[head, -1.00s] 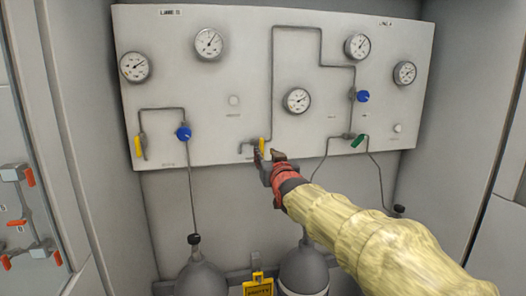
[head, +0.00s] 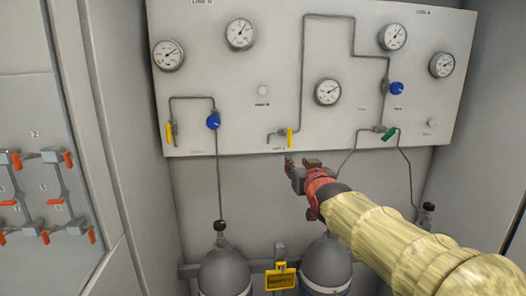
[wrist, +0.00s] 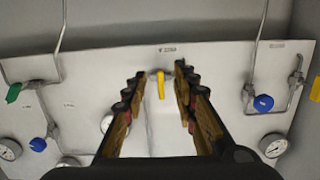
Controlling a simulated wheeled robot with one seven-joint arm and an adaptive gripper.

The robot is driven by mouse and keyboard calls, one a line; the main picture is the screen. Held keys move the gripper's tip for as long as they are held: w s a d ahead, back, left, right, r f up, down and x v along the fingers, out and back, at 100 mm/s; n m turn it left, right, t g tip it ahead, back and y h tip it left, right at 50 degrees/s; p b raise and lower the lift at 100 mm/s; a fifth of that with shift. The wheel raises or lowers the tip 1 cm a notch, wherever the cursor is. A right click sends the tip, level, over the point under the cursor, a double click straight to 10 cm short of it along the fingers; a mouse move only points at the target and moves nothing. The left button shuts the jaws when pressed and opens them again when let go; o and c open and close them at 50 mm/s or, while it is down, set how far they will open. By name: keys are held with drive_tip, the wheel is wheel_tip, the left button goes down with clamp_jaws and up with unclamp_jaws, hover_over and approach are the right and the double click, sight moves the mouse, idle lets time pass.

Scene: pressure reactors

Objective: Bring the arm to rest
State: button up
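My gripper (head: 303,164) is at the end of my arm, just below the lower edge of the white gauge panel (head: 240,85) in the head view. In the wrist view the two fingers of my gripper (wrist: 158,80) stand apart with nothing between them. The middle yellow valve handle (head: 289,138) points down on the panel, a little above the fingertips in the head view. In the wrist view this yellow handle (wrist: 161,84) shows beyond the gap between the fingers, and contact is not visible.
The panel carries several gauges (head: 328,92), blue knobs (head: 213,121), a green handle (head: 391,134) and a left yellow handle (head: 170,133). Orange-handled valves (head: 68,159) are at far left.

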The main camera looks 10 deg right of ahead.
drive_tip(key=s+f+g, duration=0.7)
drive_tip(key=s+f, duration=0.7)
drive_tip(key=f, duration=0.3)
drive_tip(key=s+f+g+p, duration=0.1)
drive_tip(key=s+g, duration=0.1)
drive_tip(key=s, duration=1.1)
drive_tip(key=s+f+g+p, duration=0.1)
drive_tip(key=s+f, duration=0.1)
drive_tip(key=s, duration=1.1)
drive_tip(key=shift+s+d+f+g, duration=0.2)
drive_tip(key=shift+f+g, duration=0.1)
drive_tip(key=shift+g, duration=0.1)
drive_tip(key=shift+o, duration=0.3)
